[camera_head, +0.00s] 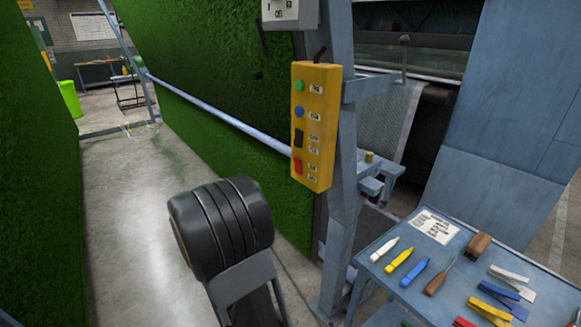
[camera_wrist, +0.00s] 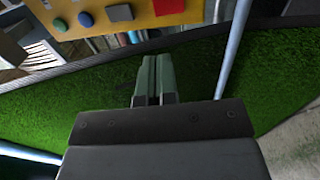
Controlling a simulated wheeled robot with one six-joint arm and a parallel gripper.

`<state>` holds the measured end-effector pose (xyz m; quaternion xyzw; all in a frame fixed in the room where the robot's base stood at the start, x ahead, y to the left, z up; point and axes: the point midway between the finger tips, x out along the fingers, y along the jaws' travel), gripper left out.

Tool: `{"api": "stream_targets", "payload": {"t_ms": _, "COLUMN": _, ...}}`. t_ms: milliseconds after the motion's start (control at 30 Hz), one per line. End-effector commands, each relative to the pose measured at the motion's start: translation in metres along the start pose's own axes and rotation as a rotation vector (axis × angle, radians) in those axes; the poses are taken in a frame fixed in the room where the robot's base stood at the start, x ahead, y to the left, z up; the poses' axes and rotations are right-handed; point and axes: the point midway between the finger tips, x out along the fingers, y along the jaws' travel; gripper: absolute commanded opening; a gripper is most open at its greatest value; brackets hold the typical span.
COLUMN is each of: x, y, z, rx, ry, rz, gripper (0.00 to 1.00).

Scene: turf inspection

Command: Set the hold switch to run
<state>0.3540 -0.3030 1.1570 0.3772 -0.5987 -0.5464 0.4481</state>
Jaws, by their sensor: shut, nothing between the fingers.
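A yellow control box (camera_head: 309,165) is fixed to a blue-grey post in the head view. Down its face are a green round button (camera_head: 299,85), a blue round button (camera_head: 299,112), a black switch (camera_head: 298,137) and a red switch (camera_head: 297,165), with small labels too blurred to read. I cannot tell which one is the hold switch or how it is set. Part of the box shows along the top of the wrist view (camera_wrist: 145,9), with the black control (camera_wrist: 120,13) and red control (camera_wrist: 168,6). My gripper (camera_wrist: 155,63) is shut and empty, apart from the box; the head view does not show its fingers.
Green turf (camera_head: 215,100) hangs behind a long pale bar (camera_head: 220,119) left of the box. A blue-grey table (camera_head: 400,304) at lower right holds markers, clips and a paper. Bare floor (camera_head: 120,210) lies between the turf walls.

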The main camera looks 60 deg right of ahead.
Motion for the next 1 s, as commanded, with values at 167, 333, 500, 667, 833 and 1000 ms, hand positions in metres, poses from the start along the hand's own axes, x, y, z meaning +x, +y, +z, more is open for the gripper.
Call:
{"api": "stream_targets", "payload": {"t_ms": 167, "x": 0.007, "y": 0.001, "z": 0.001, "rx": -0.001, "ry": -0.003, "rz": -0.001, "gripper": 0.0}}
{"api": "stream_targets", "payload": {"t_ms": 333, "x": 0.031, "y": 0.002, "z": 0.001, "rx": -0.004, "ry": -0.005, "rz": -0.002, "gripper": 0.0}}
{"api": "stream_targets", "payload": {"t_ms": 500, "x": 0.064, "y": 0.003, "z": 0.001, "rx": -0.004, "ry": -0.005, "rz": -0.002, "gripper": 0.0}}
{"api": "stream_targets", "payload": {"t_ms": 667, "x": 0.093, "y": 0.003, "z": 0.001, "rx": -0.004, "ry": -0.003, "rz": -0.003, "gripper": 0.0}}
{"api": "stream_targets", "payload": {"t_ms": 833, "x": 0.117, "y": 0.002, "z": 0.001, "rx": -0.003, "ry": -0.003, "rz": -0.003, "gripper": 0.0}}
{"api": "stream_targets", "payload": {"t_ms": 1000, "x": 0.133, "y": 0.001, "z": 0.0, "rx": -0.002, "ry": -0.001, "rz": -0.003, "gripper": 0.0}}
